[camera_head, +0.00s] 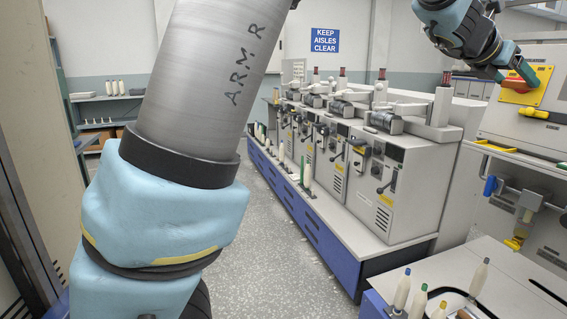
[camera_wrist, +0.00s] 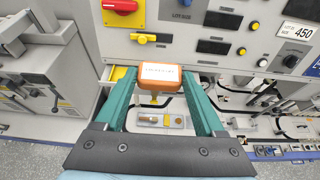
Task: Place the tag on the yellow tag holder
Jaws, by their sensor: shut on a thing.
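My gripper (camera_wrist: 155,68) has its two teal fingers shut on the orange tag (camera_wrist: 151,54), which has a white printed label facing the wrist camera. The tag is held in front of the grey machine panel; I cannot tell whether it touches anything. A yellow ledge-like piece (camera_wrist: 115,73) lies just left of the fingers and may be the yellow tag holder; it also shows in the head view (camera_head: 495,147). In the head view my gripper (camera_head: 515,74) is at the upper right, before the machine, and partly hides what it holds.
A red switch (camera_wrist: 120,6) on a yellow plate and a yellow knob (camera_wrist: 146,38) are on the panel above. A clear part with a yellow lower end (camera_head: 515,242) hangs below. Bobbins (camera_head: 402,290) stand at the lower right. The aisle floor (camera_head: 270,240) is clear.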

